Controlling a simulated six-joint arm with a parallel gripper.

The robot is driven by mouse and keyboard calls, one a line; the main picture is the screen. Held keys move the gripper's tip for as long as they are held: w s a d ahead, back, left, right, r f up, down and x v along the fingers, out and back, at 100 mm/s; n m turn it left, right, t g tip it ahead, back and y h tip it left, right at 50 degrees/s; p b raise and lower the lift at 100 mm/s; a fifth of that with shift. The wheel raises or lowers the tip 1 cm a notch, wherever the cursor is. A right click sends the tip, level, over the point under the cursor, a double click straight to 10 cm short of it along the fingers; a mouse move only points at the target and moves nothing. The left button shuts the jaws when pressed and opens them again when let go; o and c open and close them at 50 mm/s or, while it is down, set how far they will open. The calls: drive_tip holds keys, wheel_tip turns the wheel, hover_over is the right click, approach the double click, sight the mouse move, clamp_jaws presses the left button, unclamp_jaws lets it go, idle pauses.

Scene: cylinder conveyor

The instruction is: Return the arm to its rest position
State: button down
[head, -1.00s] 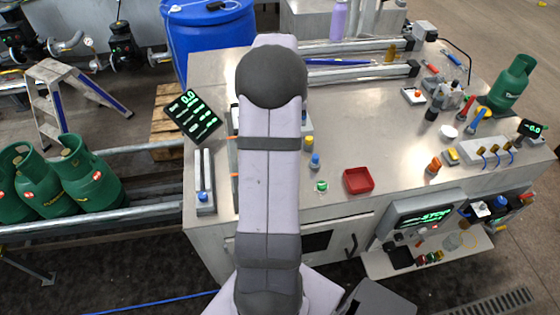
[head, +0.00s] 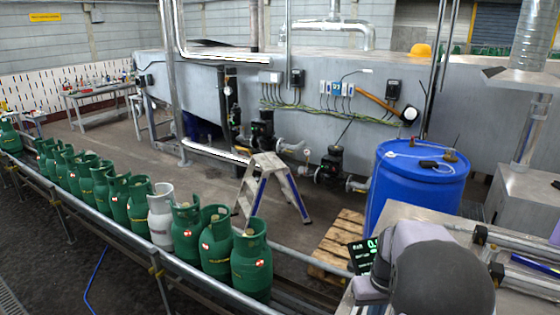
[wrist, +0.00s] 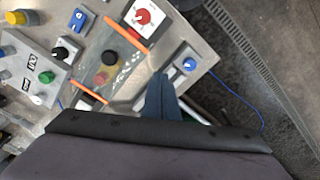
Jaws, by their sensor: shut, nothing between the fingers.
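My gripper (wrist: 160,98) shows in the wrist view as two dark blue fingers pressed together, with nothing between them. The fingers point at the edge of a metal bench top (wrist: 150,75), beside a blue knob (wrist: 189,63). I cannot tell their height above the bench. In the head view, part of my arm (head: 440,280) shows at the lower right, over the bench corner. My gripper is hidden or out of frame there.
The wrist view shows a red knob (wrist: 143,17), a green knob (wrist: 46,77) and an orange bar (wrist: 128,35). The head view shows a conveyor of green cylinders (head: 250,262) with one white cylinder (head: 161,215), a stepladder (head: 268,185) and a blue drum (head: 410,195).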

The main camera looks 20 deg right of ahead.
drive_tip(key=s+a+f+n+b, duration=0.1)
drive_tip(key=s+a, duration=0.4)
drive_tip(key=a, duration=0.5)
drive_tip(key=s+a+f+n+b, duration=0.1)
drive_tip(key=s+a+f, duration=0.3)
drive_tip(key=a, duration=0.6)
drive_tip(key=shift+s+a+f+n+b, duration=0.25)
drive_tip(key=shift+s+b, duration=0.2)
drive_tip(key=shift+s, duration=0.6)
drive_tip(key=shift+r, duration=0.1)
drive_tip(key=w+d+r+m+b, duration=0.2)
drive_tip(key=w+d, duration=0.5)
drive_tip(key=d, duration=0.1)
drive_tip(key=d+r+m+b, duration=0.1)
drive_tip(key=d, duration=0.5)
drive_tip(key=d+r+m+b, duration=0.1)
drive_tip(key=d+r+m, duration=0.1)
drive_tip(key=d, duration=0.5)
drive_tip(key=d+r+m, duration=0.1)
drive_tip(key=d+r, duration=0.1)
drive_tip(key=d, duration=0.4)
drive_tip(key=shift+w+d+r+m+b, duration=0.25)
drive_tip(key=shift+w+d+b, duration=0.15)
drive_tip(key=s+d+r+m+b, duration=0.1)
drive_tip(key=s+d+r+m, duration=0.1)
drive_tip(key=s+d, duration=0.4)
drive_tip(key=shift+d+r, duration=0.4)
drive_tip(key=shift+d, duration=1.8)
